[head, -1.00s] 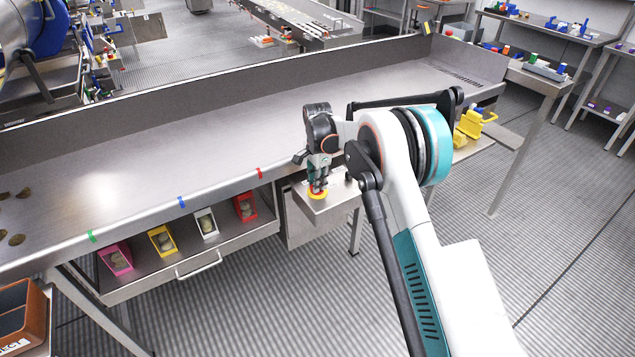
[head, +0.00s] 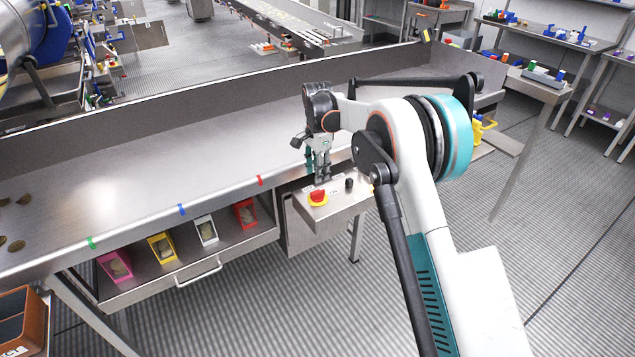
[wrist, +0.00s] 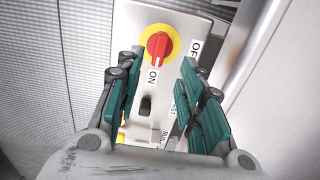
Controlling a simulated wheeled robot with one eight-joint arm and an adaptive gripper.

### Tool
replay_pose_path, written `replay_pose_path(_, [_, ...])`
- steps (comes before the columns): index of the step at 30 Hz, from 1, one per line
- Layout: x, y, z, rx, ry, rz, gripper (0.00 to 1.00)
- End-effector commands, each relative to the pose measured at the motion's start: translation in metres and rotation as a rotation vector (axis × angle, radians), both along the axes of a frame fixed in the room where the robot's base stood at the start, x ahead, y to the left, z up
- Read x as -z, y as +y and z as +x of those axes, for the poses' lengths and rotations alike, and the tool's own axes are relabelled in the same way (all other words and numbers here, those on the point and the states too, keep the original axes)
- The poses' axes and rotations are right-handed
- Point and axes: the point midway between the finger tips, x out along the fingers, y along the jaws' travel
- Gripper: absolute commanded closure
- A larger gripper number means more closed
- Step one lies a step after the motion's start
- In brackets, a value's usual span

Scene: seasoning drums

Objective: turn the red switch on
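The red switch (wrist: 158,45) is a knob on a round yellow plate. It sits on a grey control box (head: 338,202), where it also shows in the head view (head: 318,195). In the wrist view the ON label (wrist: 153,77) is just below the knob and the OFF label (wrist: 195,48) is to its right. The knob's long axis runs roughly toward the ON label. My gripper (head: 318,176) is above the knob and apart from it. In the wrist view my gripper (wrist: 160,62) is open and empty, its teal fingers spread below and beside the knob.
A black selector (wrist: 146,105) is beside the red switch on the box. The long metal table (head: 120,170) runs behind my gripper. Pink, yellow, white and red bins (head: 246,213) stand on the shelf below its edge. Open floor lies in front.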

Motion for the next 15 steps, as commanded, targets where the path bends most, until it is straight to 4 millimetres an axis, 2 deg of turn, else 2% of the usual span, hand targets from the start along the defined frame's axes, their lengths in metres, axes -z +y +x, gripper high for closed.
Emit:
replay_pose_path(3, [-0.019,0.0,0.0,0.0,0.0,0.0,0.65])
replay_pose_path(6, [-0.03,0.0,0.0,0.0,0.0,0.0,0.65])
replay_pose_path(15, [-0.038,0.0,0.0,0.0,0.0,0.0,0.65])
